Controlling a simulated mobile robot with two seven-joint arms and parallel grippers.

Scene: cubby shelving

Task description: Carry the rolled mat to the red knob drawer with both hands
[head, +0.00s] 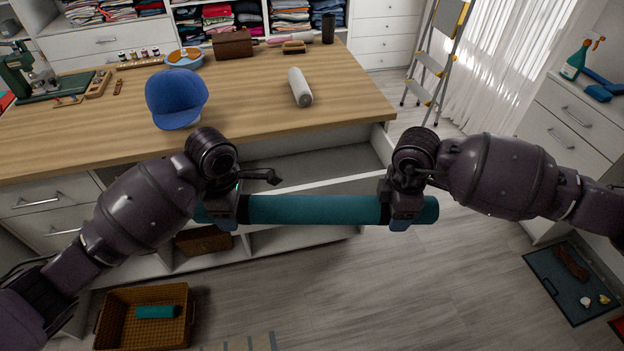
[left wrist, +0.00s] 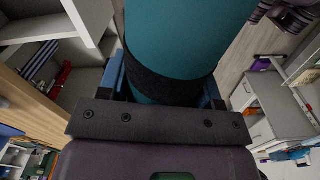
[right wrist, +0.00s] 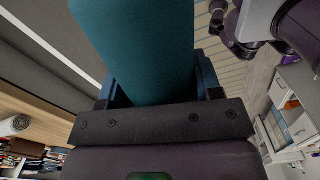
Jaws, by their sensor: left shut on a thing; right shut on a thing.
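The rolled mat (head: 315,209) is a long teal cylinder, held level in front of the wooden-topped counter. My left gripper (head: 230,208) is shut around it near its left end. My right gripper (head: 402,208) is shut around it near its right end. The mat also fills the jaws in the left wrist view (left wrist: 185,40), where a black band circles it, and in the right wrist view (right wrist: 140,50). An open, empty-looking drawer (head: 310,170) shows under the counter, behind and above the mat in the picture. I see no red knob in any view.
The counter (head: 235,110) holds a blue cap (head: 176,95) and a white roll (head: 300,87). A wicker basket (head: 143,290) with a teal item stands on the floor at lower left. A stepladder (head: 435,60) stands behind right. The floor at lower middle is mostly clear.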

